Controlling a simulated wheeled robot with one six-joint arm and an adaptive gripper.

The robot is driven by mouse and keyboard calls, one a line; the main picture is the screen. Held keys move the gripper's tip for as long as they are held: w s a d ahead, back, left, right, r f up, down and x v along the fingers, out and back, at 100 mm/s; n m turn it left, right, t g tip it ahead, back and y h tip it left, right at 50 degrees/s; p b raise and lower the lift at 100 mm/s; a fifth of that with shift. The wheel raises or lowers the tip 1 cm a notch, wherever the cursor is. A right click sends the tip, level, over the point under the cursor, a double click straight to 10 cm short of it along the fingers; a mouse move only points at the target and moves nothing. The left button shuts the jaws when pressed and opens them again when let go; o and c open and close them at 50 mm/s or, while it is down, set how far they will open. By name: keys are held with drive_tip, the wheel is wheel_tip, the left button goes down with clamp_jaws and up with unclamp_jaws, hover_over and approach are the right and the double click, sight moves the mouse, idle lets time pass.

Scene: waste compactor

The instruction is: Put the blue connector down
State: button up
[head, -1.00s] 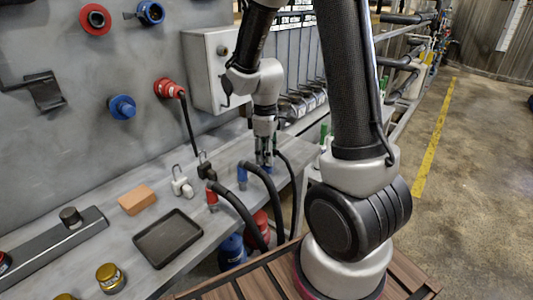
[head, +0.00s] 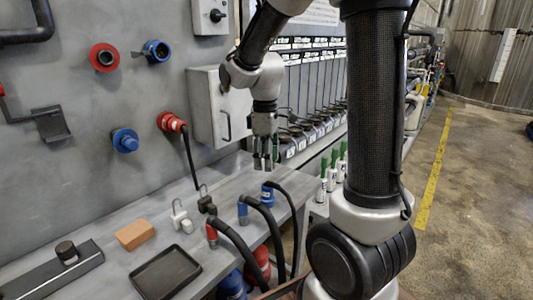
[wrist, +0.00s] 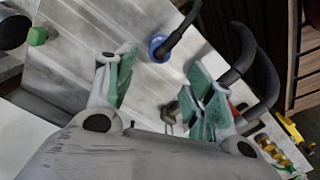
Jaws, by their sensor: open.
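A blue connector (head: 267,194) with a black hose stands upright on the bench near its right edge. In the wrist view the blue connector (wrist: 158,47) shows as a blue ring with the hose leaving it, apart from both fingers. My gripper (head: 265,163) hangs fingers down above it, with a gap between. In the wrist view my gripper (wrist: 160,90) is spread wide with green finger pads and nothing between them. A second blue connector (head: 243,211) on another hose stands to the left.
A red connector (head: 211,232) with a hose stands at the bench front. An orange block (head: 135,234) and a dark tray (head: 165,272) lie left on the bench (head: 190,248). A grey box (head: 219,108) and a red socket (head: 172,122) with a plug are on the wall behind.

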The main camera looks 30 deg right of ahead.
drive_tip(key=shift+r, duration=0.55)
drive_tip(key=s+d+r+m+t, duration=0.1)
drive_tip(key=s+r+m, duration=0.3)
drive_tip(key=s, duration=0.5)
drive_tip(key=s+d+r+m+t, duration=0.1)
drive_tip(key=s+r+m+t, duration=0.2)
drive_tip(key=s, duration=0.5)
drive_tip(key=shift+s+d+r+m, duration=0.15)
drive_tip(key=shift+s+r+m, duration=0.25)
drive_tip(key=shift+r+m, duration=0.6)
